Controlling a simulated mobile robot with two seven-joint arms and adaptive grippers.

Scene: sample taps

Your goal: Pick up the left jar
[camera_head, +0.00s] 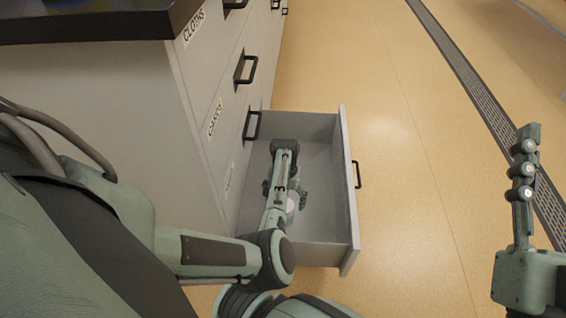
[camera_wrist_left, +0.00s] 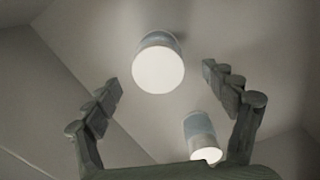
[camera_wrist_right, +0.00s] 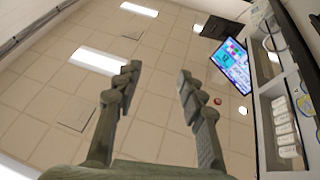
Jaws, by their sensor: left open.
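Two jars with round white tops and blue-grey bands stand in the open drawer. In the left wrist view one jar (camera_wrist_left: 158,65) is ahead, between the fingertips in the picture, and the other jar (camera_wrist_left: 203,138) is lower right, close by the right finger. My left gripper (camera_wrist_left: 160,80) is open and empty, with no finger visibly closed on a jar. In the head view my left gripper (camera_head: 284,190) is inside the drawer and hides most of the jars; one whitish top (camera_head: 290,205) shows beside it. My right gripper (camera_wrist_right: 157,72) is open and empty, away from the drawer.
The pulled-out drawer (camera_head: 325,215) has low walls around my left gripper. Its front panel (camera_head: 347,190) has a black handle. The cabinet (camera_head: 195,90) with more closed drawers and a dark top (camera_head: 90,25) stands at left. The floor (camera_head: 410,190) to the right is clear.

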